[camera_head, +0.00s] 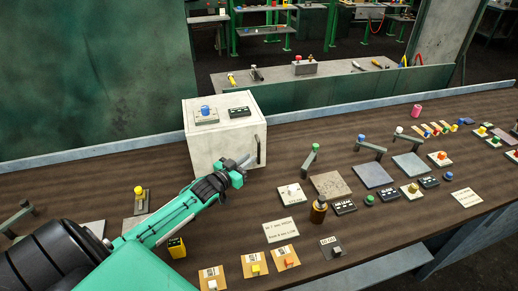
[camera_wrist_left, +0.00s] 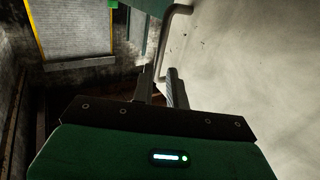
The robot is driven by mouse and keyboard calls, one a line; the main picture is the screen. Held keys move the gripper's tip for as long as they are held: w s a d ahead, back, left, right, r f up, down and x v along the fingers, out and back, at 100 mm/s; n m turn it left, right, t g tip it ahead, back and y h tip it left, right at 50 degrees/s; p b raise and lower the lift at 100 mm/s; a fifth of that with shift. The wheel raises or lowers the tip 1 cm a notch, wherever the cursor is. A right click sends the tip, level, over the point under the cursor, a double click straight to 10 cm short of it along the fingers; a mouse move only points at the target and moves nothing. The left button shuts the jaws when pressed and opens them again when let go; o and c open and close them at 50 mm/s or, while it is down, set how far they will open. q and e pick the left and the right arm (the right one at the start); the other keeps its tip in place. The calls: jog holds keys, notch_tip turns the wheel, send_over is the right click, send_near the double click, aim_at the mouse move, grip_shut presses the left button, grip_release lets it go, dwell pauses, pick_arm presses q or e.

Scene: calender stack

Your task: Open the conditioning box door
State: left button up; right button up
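The conditioning box (camera_head: 226,145) is a pale, worn box on the brown table, left of centre in the head view. Its door looks closed. A dark bar handle (camera_head: 258,150) stands near the right edge of the front face; it also shows in the left wrist view (camera_wrist_left: 174,35). My left gripper (camera_head: 246,161) reaches up to the front face, just left of the handle. In the left wrist view its fingers (camera_wrist_left: 162,82) are apart, with the handle's near end close to their tips. I cannot tell whether they touch it. My right gripper is not in view.
A blue knob (camera_head: 206,111) and a dark module (camera_head: 238,112) sit on top of the box. A white button plate (camera_head: 291,195), a brown bottle (camera_head: 319,209) and a grey plate (camera_head: 330,185) stand to the right. A yellow block (camera_head: 177,247) lies beside my left forearm.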

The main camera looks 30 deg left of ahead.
aim_at(259, 161)
pick_arm(q)
jog(key=shift+w+d+p, duration=0.2)
jog(key=shift+w+p, duration=0.15)
jog(key=shift+w, duration=1.3)
jog(key=shift+w+d+p, duration=0.2)
jog(key=shift+w+p, duration=0.15)
jog(key=shift+w, duration=1.25)
grip_shut()
